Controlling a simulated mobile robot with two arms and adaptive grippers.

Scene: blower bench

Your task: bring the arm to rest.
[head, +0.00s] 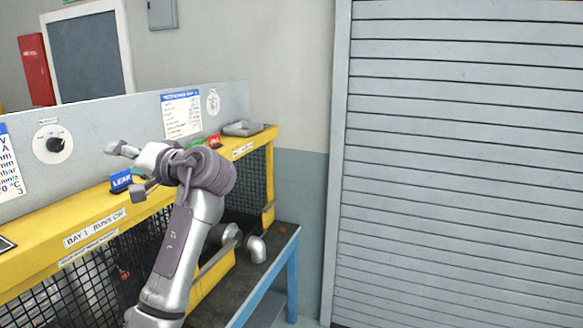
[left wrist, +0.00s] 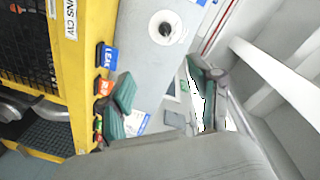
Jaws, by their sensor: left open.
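My left arm reaches up from the bottom of the head view. Its gripper (head: 130,170) is raised by the yellow bench (head: 88,222), near the blue LEAK block (head: 121,180). The jaws are open, with nothing seen between them. In the left wrist view the two fingers with green pads (left wrist: 160,95) stand apart. The LEAK block also shows there (left wrist: 108,57), left of the fingers. I cannot tell how far the fingers are from the bench. My right gripper is not in view.
A grey panel with a round dial (head: 54,144) stands behind the bench top. Green (head: 196,142) and red (head: 214,141) blocks and a grey tray (head: 242,128) are farther along. A grey pipe elbow (head: 257,248) sits on the lower dark table. A slatted shutter (head: 460,170) fills the right.

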